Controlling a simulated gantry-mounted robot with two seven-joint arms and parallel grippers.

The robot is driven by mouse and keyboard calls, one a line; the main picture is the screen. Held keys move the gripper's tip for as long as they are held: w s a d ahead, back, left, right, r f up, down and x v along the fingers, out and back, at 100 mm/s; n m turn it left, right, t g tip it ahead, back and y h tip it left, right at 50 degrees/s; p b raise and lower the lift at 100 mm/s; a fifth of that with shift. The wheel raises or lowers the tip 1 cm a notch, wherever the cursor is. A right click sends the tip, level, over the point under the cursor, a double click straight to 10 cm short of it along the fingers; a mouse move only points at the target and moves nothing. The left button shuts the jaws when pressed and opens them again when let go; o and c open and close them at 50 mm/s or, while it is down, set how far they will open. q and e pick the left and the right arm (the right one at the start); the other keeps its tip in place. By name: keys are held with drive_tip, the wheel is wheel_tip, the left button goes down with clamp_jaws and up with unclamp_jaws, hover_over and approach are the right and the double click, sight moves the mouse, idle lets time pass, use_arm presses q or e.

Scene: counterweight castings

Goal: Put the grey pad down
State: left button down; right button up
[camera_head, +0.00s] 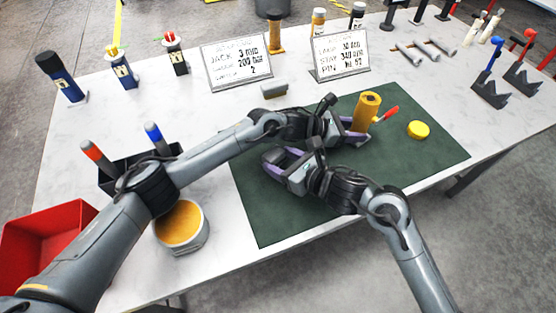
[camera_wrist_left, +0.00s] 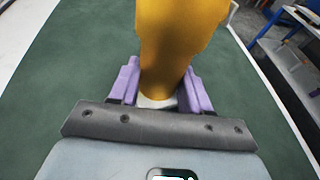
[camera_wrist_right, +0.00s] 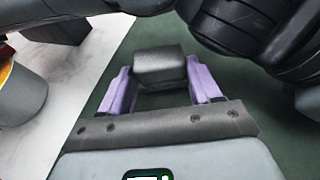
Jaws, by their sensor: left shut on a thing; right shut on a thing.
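The grey pad (camera_wrist_right: 160,66) is a small dark block between the purple fingers of my right gripper (camera_wrist_right: 158,90) in the right wrist view. In the head view my right gripper (camera_head: 274,161) is over the left part of the green mat (camera_head: 276,222). It is shut on the pad; I cannot tell whether the pad touches the mat. The cylinder also fills the left wrist view (camera_wrist_left: 172,45).
A yellow disc (camera_head: 418,130) lies on the mat's right side. A grey block (camera_head: 274,90) lies behind the mat, below two sign cards (camera_head: 238,64). A round tub (camera_head: 182,240) and a red bin (camera_head: 45,240) are at left. The mat's front is clear.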

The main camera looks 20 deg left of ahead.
drive_tip(key=shift+x, duration=0.95)
drive_tip(key=shift+s+d+f, duration=0.1)
drive_tip(key=shift+f, duration=0.3)
drive_tip(key=shift+f, duration=0.15)
drive_tip(key=o, duration=1.1)
drive_tip(key=shift+o, duration=0.2)
drive_tip(key=shift+r, duration=0.2)
drive_tip(key=v, duration=1.2)
